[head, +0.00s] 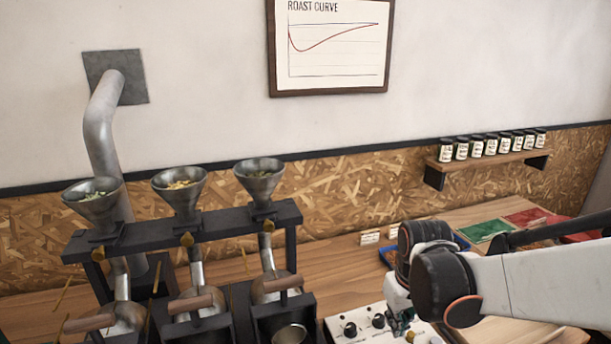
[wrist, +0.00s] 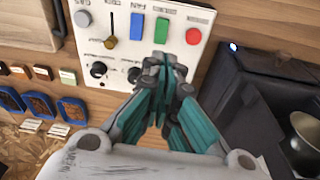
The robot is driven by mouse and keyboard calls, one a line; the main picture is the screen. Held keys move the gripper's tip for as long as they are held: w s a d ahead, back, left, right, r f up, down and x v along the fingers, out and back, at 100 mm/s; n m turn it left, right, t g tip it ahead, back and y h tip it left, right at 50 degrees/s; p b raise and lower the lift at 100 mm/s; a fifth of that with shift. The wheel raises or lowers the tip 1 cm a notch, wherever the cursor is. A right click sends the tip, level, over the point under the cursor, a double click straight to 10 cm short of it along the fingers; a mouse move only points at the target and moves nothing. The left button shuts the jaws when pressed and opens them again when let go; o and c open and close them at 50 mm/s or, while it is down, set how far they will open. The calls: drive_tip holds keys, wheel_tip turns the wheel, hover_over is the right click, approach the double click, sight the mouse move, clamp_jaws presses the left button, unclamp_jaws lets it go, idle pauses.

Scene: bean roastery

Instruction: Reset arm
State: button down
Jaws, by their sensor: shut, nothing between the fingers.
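My gripper (head: 398,322) is at the lower right of the head view, at the end of my white and black arm, low over the white control panel (head: 345,328). In the wrist view, my gripper (wrist: 166,68) has its teal fingers shut together with nothing between them. The fingertips overlap the panel's lower edge in that view; I cannot tell how far above it they are. The panel (wrist: 118,20) carries black knobs, a lever, green and blue switches and a red button (wrist: 194,36).
The roaster rack (head: 180,234) with three funnels stands left of my gripper, and a metal cup (head: 290,335) sits at its front. A blue tray (head: 385,257) is behind my arm. Green (head: 483,231) and red mats lie at the right. Jars line a wall shelf (head: 490,160).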

drive_tip(key=s+r+m+t, duration=0.2)
drive_tip(key=s+r+t, duration=0.3)
drive_tip(key=s+r, duration=0.5)
drive_tip(key=shift+s+m, duration=0.4)
drive_tip(key=shift+s, duration=0.75)
drive_tip(key=w+f+n+g+p, duration=0.1)
drive_tip(key=w+f+n+g, duration=0.5)
drive_tip(key=n, duration=1.5)
drive_tip(key=w+f, duration=0.3)
drive_tip(key=w, duration=0.3)
drive_tip(key=shift+a+f+n+g+p, duration=0.3)
drive_tip(key=shift+a+g+p, duration=0.1)
